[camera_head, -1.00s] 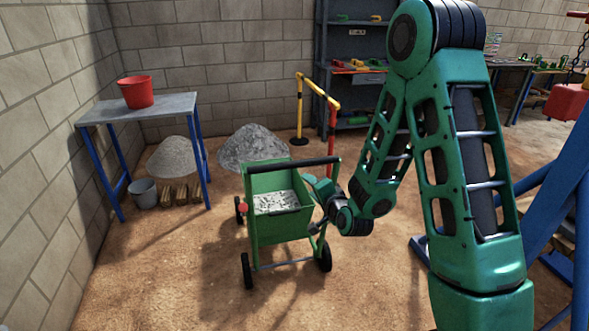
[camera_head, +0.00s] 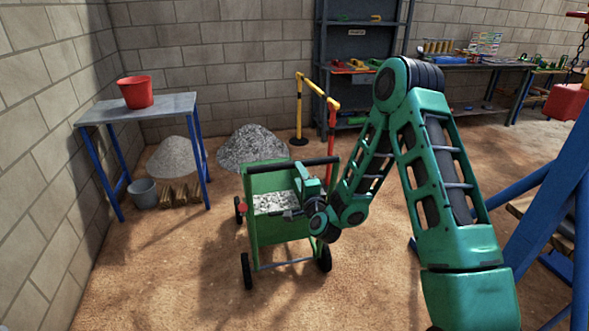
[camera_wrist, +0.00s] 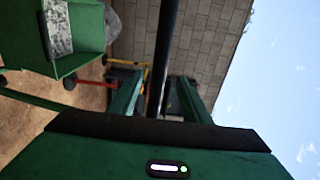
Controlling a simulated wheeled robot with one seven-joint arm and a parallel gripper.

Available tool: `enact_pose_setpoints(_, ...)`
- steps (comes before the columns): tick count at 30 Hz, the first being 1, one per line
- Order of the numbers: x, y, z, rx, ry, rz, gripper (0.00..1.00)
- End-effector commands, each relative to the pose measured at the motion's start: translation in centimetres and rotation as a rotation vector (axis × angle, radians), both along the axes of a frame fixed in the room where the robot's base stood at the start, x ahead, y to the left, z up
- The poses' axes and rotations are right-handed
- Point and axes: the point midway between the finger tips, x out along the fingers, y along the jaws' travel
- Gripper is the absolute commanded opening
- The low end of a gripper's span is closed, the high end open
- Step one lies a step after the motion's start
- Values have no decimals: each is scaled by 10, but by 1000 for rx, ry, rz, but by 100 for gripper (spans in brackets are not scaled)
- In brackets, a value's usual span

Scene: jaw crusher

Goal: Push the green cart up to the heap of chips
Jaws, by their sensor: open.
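The green cart (camera_head: 281,229) stands on the dirt floor with grey chips (camera_head: 272,203) in its tray. Its dark handle bar (camera_head: 275,164) runs across the top on the near side. The speckled grey heap of chips (camera_head: 252,145) lies behind the cart, against the back wall, with the cart's top partly in front of it. My gripper (camera_head: 305,174) is at the right part of the handle. In the wrist view, the handle bar (camera_wrist: 167,40) runs between the two open green fingers (camera_wrist: 160,95); I cannot tell whether they touch it.
A paler heap (camera_head: 172,157), a grey bucket (camera_head: 144,193) and wood pieces (camera_head: 180,193) are by a blue-legged table (camera_head: 140,108) with a red bucket (camera_head: 135,92). A yellow-black and red rail (camera_head: 318,88) stands right of the chip heap. Blue beams (camera_head: 560,200) stand at right.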

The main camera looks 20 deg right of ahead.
Motion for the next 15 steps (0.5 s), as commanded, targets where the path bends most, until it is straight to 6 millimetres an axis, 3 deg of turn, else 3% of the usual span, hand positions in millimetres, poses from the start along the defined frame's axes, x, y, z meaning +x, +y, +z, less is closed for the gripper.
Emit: enact_pose_setpoints(15, 65, 0, -2, 3, 3, 0, 44)
